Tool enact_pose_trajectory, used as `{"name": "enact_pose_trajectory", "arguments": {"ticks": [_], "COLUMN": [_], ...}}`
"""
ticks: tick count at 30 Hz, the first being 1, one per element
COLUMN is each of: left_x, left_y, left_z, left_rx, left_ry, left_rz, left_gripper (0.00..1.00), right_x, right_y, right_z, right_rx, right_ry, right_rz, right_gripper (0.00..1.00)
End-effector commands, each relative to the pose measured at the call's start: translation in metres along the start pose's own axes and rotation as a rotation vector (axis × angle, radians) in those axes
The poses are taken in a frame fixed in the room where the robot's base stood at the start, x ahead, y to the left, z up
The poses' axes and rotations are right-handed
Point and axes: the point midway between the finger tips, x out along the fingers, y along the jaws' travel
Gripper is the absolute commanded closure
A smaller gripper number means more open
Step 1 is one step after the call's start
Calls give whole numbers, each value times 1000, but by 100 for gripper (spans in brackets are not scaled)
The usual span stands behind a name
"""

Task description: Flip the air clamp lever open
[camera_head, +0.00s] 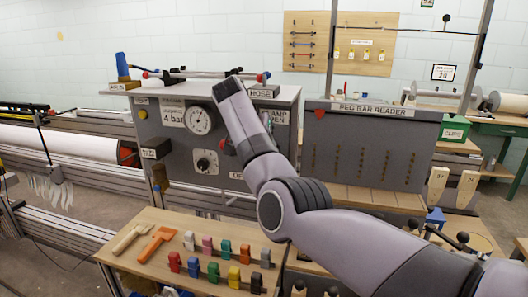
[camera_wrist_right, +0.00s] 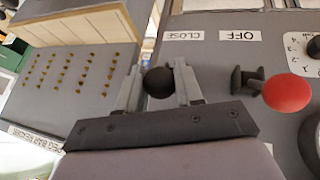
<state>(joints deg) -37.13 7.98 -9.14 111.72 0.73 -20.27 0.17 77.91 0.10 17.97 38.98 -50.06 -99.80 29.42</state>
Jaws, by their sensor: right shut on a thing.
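In the right wrist view, my right gripper (camera_wrist_right: 158,80) is shut on a round black knob (camera_wrist_right: 158,84), which I take to be the end of the air clamp lever. The knob sits between the two pale fingers, in front of the grey panel. The lever's stem is hidden behind it, so I cannot tell its angle. In the head view, my right arm reaches up to the grey control box (camera_head: 180,178) and hides the gripper and lever. A partly covered label reading "…AMP …PEN" (camera_head: 279,118) shows just right of the arm. My left gripper is not in view.
A red knob on a black lever (camera_wrist_right: 288,94) stands close beside the gripper, near the "OFF" (camera_wrist_right: 238,36) and "CLOSE" (camera_wrist_right: 183,36) labels. A pressure gauge (camera_head: 200,120) is left of the arm. The peg bar reader (camera_head: 365,150) is at right. A wooden tray (camera_head: 130,262) holds colored pieces below.

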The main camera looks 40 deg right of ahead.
Motion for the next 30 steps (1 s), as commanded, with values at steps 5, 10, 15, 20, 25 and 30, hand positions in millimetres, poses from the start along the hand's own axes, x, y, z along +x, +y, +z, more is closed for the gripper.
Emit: {"name": "enact_pose_trajectory", "arguments": {"ticks": [5,10,15,20,25,30], "left_x": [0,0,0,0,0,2], "left_y": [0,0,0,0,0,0], "left_z": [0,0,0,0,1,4], "left_rx": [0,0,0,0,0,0], "left_ry": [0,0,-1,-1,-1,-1], "left_rz": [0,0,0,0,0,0], "left_gripper": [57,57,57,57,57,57], "right_x": [0,-1,-1,-1,-2,-19], "right_y": [1,1,1,1,1,0], "right_z": [-1,-2,-2,-2,-1,-2], "right_rx": [0,1,2,1,1,2], "right_ry": [-7,-6,-5,-5,-5,-2], "right_rz": [-1,-1,-1,-1,-1,-3], "right_gripper": [100,100,48,40,40,40]}}
